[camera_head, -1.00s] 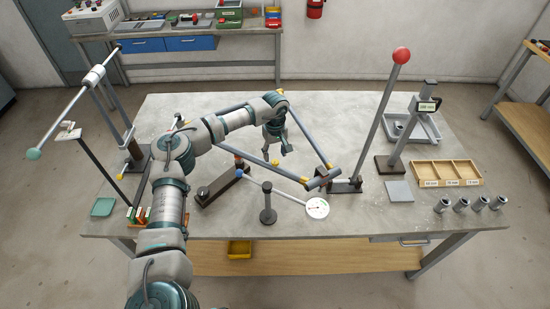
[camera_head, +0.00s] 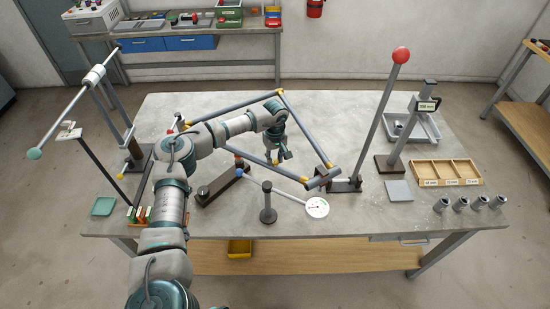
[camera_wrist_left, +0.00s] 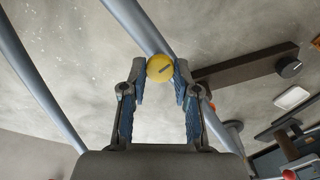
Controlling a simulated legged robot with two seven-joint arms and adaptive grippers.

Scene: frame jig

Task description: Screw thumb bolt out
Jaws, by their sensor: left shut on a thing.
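The yellow thumb bolt (camera_wrist_left: 160,68) has a round head with a dark slot across it. In the left wrist view it sits between my two blue-padded fingertips, beside a grey bar of the frame. My left gripper (camera_head: 279,157) is shut on it, over the frame's lower bar in the head view. The bolt's shank is hidden. The frame of grey bars (camera_head: 318,135) has yellow joints at its corners and sits on the table. My right gripper is not in view.
A dark block with a knob (camera_head: 217,188) and a post carrying a white dial (camera_head: 317,208) stand in front of the frame. A tall red-tipped lever (camera_head: 389,95) is at the right, near a wooden tray (camera_head: 447,183). The table (camera_head: 345,105) is clear at the back.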

